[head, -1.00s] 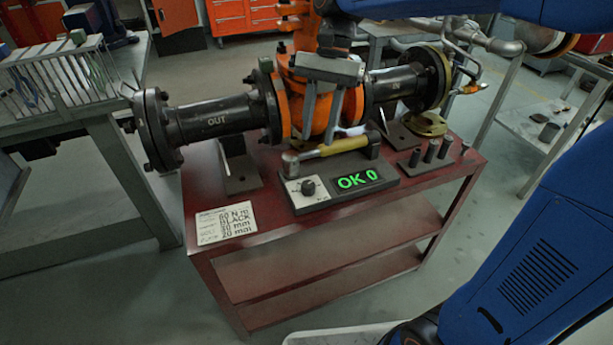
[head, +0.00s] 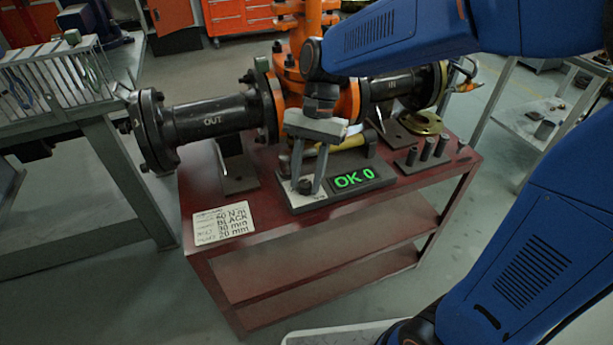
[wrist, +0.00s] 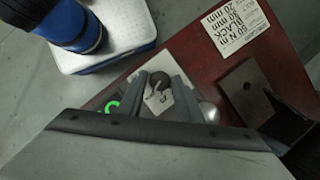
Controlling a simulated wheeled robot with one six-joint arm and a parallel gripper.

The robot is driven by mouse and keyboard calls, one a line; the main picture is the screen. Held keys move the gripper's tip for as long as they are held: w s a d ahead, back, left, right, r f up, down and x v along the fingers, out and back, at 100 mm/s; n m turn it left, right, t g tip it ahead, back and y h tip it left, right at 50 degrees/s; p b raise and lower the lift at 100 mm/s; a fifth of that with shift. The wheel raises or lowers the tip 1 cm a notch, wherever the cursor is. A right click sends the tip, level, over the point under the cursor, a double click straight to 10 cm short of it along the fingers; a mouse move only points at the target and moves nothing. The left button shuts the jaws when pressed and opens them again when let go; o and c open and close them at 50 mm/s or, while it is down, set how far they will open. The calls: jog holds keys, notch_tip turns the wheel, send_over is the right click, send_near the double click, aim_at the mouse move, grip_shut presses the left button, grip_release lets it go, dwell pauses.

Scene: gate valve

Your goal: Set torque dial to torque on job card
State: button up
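The torque dial (head: 305,186) is a small dark round knob on the left part of a light tester box (head: 335,199). The box's display (head: 354,179) reads "OK 0" in green. My gripper (head: 307,188) points down over the dial with its fingers apart. In the wrist view the dial (wrist: 158,83) lies between the two fingers (wrist: 158,88), with gaps seen beside it; contact cannot be told.
A yellow-handled wrench (head: 345,141) lies behind the box, partly hidden by my gripper. The black and orange valve pipe (head: 212,118) stands behind. Several dark cylinders (head: 428,149) stand to the right.

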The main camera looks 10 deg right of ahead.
jog(key=shift+c, duration=0.3)
jog(key=c, duration=0.7)
